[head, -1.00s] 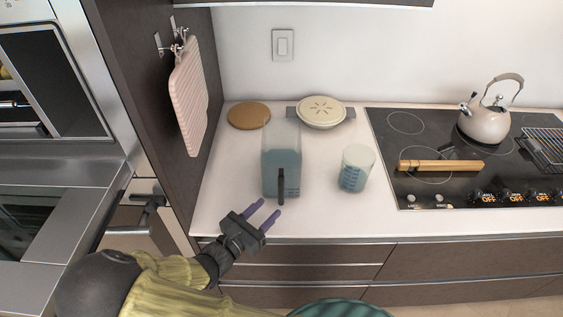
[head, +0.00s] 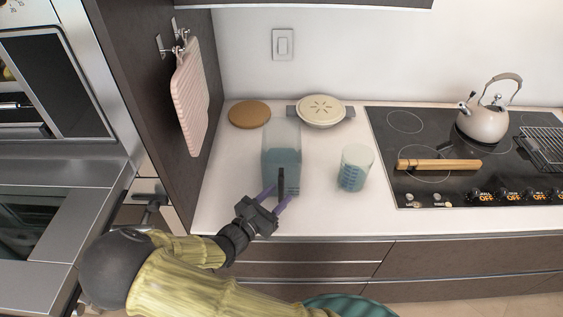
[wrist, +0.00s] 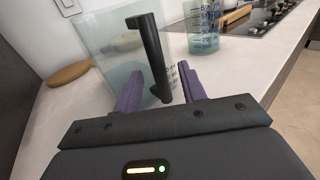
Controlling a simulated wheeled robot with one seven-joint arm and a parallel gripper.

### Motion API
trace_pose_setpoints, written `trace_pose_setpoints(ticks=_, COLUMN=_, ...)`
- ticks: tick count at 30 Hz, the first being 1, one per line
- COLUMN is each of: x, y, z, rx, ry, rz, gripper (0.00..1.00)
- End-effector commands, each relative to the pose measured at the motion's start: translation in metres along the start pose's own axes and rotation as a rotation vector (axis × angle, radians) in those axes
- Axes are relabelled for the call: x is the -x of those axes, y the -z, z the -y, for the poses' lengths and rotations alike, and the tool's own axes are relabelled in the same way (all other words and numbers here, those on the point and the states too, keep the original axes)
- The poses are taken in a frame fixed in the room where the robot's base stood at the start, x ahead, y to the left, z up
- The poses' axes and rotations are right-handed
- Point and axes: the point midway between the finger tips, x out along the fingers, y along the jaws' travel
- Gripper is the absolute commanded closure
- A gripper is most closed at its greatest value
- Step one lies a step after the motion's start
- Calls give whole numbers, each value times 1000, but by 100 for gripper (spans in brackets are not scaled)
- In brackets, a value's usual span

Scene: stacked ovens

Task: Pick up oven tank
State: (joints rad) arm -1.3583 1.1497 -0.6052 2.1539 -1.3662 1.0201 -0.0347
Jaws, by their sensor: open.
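The oven tank appears to be the clear container with bluish liquid (head: 281,158) standing upright on the counter, with a black vertical handle on its front. It also shows in the wrist view (wrist: 112,48), where its black handle (wrist: 152,58) stands between my fingers. My gripper (head: 277,195) is open, with one purple finger on each side of the handle. In the wrist view the gripper (wrist: 160,90) has clear space between each finger and the handle. I cannot tell how deep the handle sits between the fingers.
A measuring cup (head: 355,168) with blue liquid stands close to the right of the tank. A round brown board (head: 249,114) and a lidded dish (head: 321,111) lie behind. A stove (head: 420,185) with a kettle (head: 484,122) is at right. A tall cabinet panel (head: 135,90) bounds the left.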

Motion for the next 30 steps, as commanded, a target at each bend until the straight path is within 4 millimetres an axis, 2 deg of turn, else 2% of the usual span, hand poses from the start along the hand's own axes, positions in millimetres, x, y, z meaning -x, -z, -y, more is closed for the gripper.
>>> trace_pose_setpoints(ticks=8, x=0, y=0, z=0, rx=0, ry=0, rz=0, gripper=59)
trace_pose_setpoints(ticks=15, x=0, y=0, z=0, rx=0, ry=0, rz=0, gripper=100)
trace_pose_setpoints(ticks=30, x=0, y=-8, z=0, rx=-3, ry=1, rz=4, gripper=100)
